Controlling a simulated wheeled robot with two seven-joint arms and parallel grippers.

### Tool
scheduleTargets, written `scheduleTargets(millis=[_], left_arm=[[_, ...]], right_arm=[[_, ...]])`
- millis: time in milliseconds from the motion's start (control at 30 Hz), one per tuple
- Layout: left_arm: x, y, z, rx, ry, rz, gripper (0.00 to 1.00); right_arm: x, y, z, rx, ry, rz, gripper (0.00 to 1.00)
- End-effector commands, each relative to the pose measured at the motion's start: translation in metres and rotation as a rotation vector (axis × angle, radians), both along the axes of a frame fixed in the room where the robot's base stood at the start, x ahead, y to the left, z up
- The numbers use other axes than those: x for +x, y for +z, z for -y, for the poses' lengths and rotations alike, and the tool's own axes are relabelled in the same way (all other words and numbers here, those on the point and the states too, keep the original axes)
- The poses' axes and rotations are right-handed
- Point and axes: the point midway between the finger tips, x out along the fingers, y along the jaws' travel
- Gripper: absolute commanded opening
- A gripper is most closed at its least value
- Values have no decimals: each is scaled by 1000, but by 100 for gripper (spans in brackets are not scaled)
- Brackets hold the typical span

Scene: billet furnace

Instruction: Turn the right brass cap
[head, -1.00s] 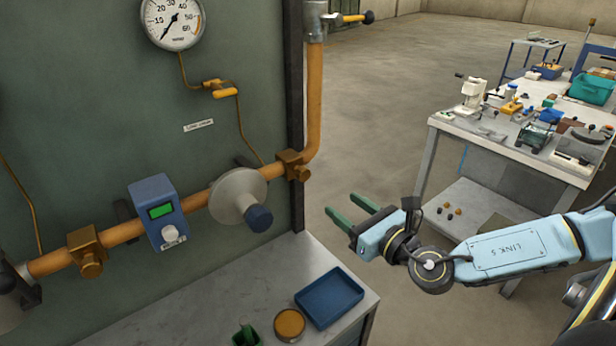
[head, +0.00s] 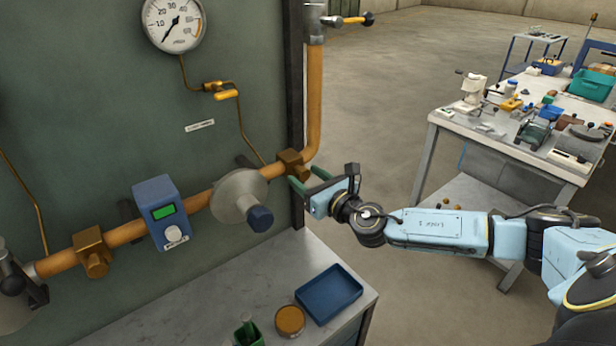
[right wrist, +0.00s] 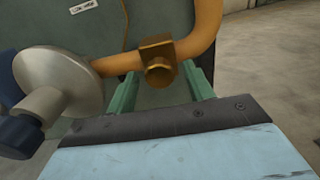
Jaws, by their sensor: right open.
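The right brass cap (head: 292,164) is on a square brass fitting on the orange pipe, near the right edge of the green panel. In the right wrist view its round end (right wrist: 159,73) faces me, between my two green fingers. My right gripper (head: 307,179) is open, its fingertips close to the fitting; I cannot tell whether they touch it. In the right wrist view the open right gripper (right wrist: 160,80) has one finger on each side of the cap. A similar left brass cap (head: 95,264) sits further left on the pipe. My left gripper is not in view.
A grey disc with a blue knob (head: 260,218) stands out from the pipe just left of the gripper. Below are a bench with a blue tray (head: 329,294) and a round brown-topped container (head: 289,320).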

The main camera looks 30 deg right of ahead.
Motion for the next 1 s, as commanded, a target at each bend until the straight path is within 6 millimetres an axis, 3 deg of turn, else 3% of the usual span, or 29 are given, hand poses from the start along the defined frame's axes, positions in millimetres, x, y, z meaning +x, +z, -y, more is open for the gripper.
scheduleTargets(millis=[267,600,1000], left_arm=[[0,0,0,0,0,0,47],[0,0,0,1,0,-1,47],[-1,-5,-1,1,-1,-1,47]], right_arm=[[1,0,0,1,1,-1,51],[1,0,0,1,0,-1,7],[0,-2,0,87,0,-9,8]])
